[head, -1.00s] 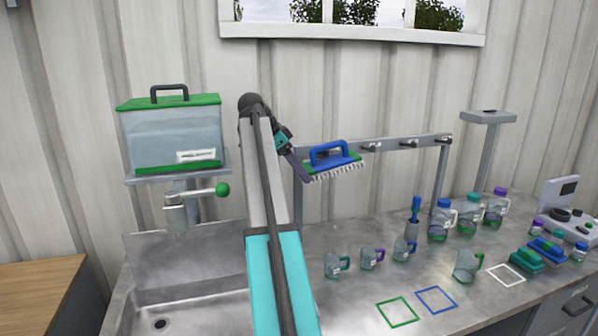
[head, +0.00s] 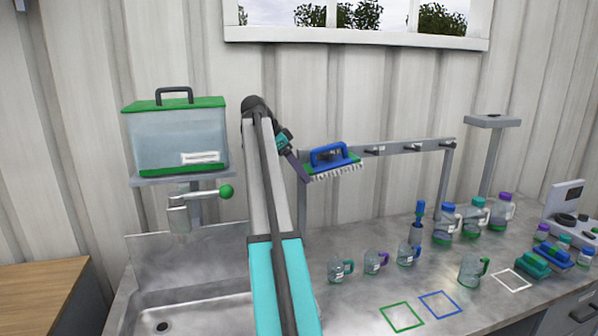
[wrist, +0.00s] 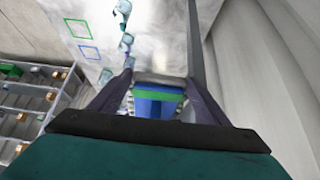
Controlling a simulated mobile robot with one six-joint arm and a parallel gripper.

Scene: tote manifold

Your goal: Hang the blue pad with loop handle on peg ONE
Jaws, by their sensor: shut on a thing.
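The blue pad with loop handle (head: 333,162) has a blue loop on top, a green layer and pale bristles below. My gripper (head: 303,168) is shut on it at its left side and holds it up in the air. In the wrist view the pad (wrist: 158,104) shows as blue and green between the two dark fingers (wrist: 162,98). A grey rail (head: 410,147) with short dark-tipped pegs runs behind and to the right of the pad. One peg (head: 374,150) shows just right of the pad. The rail's left part is hidden behind the pad, and no peg labels can be read.
Several small handled jugs (head: 376,262) stand on the metal counter below. Bottles (head: 445,222) and a bottle brush (head: 417,222) stand at the right, near a post with a flat top (head: 492,121). A green-lidded tank (head: 178,138) and a sink are at the left.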

